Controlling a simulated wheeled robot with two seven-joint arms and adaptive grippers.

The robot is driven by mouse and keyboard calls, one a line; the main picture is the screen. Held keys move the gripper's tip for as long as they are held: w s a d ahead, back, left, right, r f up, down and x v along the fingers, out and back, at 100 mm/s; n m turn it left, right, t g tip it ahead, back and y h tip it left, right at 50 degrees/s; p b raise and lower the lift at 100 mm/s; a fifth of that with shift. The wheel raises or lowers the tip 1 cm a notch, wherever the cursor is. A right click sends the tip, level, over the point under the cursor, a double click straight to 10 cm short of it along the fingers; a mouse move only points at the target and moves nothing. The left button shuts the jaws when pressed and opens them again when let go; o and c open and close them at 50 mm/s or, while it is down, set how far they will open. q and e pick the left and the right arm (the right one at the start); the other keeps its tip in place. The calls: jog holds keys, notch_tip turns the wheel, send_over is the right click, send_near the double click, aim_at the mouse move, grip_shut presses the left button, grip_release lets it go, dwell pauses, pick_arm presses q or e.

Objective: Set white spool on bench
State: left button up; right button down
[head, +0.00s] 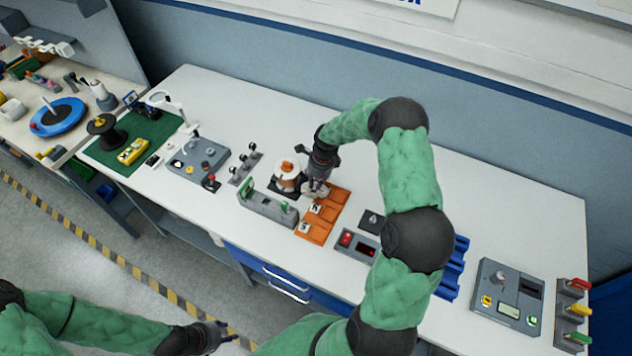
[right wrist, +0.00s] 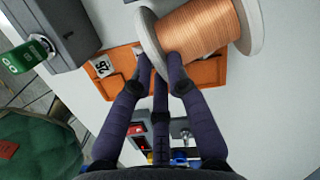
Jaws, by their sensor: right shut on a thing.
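The white spool (right wrist: 205,32) has pale flanges and a copper-coloured winding. In the right wrist view it is tilted, at the top and partly cut off. My right gripper (right wrist: 158,62) is shut on its left flange, above the orange tray (right wrist: 212,72). In the head view my right gripper (head: 317,188) is at the tray's back left edge. A white and copper-coloured spool shape (head: 287,176) on a dark base is just left of it; I cannot tell whether it is the held spool. My left gripper (head: 222,337) is over the floor, its fingers too small to read. The bench (head: 450,215) is white.
A grey device (head: 268,208) with a green part is left of the orange tray. A grey box with a red button (head: 354,246) and a blue tray (head: 455,262) are to the right. Left are a grey panel (head: 198,160) and green mat (head: 135,128). The bench's back strip is clear.

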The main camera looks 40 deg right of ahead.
jog(key=c, duration=1.2)
grip_release()
jog(key=shift+f, duration=0.1)
pick_arm(q)
jog(key=shift+f, duration=0.1)
